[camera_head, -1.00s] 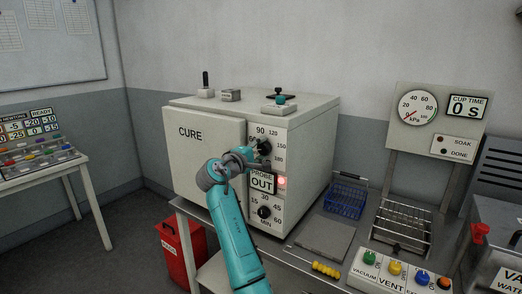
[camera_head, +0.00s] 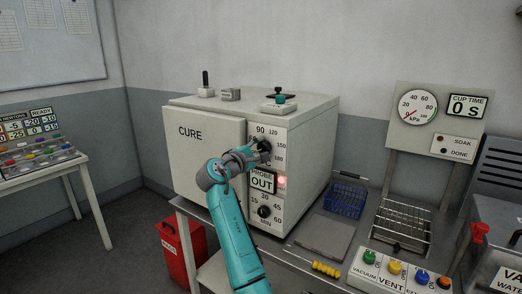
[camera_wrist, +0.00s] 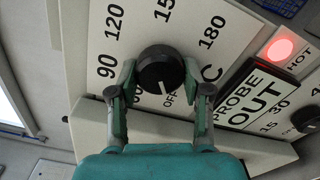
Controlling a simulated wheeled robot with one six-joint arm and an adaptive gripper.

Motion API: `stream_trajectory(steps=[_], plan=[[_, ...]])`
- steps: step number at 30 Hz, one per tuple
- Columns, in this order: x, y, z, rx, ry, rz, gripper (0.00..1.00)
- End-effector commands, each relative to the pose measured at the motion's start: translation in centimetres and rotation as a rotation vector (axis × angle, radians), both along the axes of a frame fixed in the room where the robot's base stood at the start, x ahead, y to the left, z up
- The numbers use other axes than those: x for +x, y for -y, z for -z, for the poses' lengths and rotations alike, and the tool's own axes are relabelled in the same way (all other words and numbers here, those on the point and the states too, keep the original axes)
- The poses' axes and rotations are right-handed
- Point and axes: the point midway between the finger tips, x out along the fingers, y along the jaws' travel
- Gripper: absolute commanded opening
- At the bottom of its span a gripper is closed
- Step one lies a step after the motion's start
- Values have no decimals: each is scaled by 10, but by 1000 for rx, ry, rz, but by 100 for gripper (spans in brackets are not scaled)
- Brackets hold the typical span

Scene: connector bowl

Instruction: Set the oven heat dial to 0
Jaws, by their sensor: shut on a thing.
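The oven heat dial (camera_wrist: 158,72) is a round black knob on the white front panel, ringed by temperature numbers. In the head view, my gripper (camera_head: 256,154) reaches the upper dial (camera_head: 264,146) of the oven (camera_head: 209,150) marked CURE. A number beside the left finger is partly hidden.
A PROBE OUT sign (camera_head: 262,181) and a lit red HOT lamp (camera_head: 282,182) sit just below the heat dial. A lower minutes dial (camera_head: 264,211) is on the same panel. A blue wire basket (camera_head: 346,200) stands to the right.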

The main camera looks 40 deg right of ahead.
Motion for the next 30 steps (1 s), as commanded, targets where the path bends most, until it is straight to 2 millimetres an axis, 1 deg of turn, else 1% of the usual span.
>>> stream_trajectory(steps=[2, 3, 6, 15, 19, 23, 30], plan=[[0, 0, 1, 0, -2, -1, 14], [0, 0, 1, 0, -2, -1, 51], [0, 0, 1, 1, -1, -1, 74], [0, -1, 0, 0, 0, 0, 74], [-2, -7, 1, 0, 0, -1, 74], [-8, -25, 1, 0, 0, -3, 74], [-24, -71, 1, 1, 0, -4, 74]])
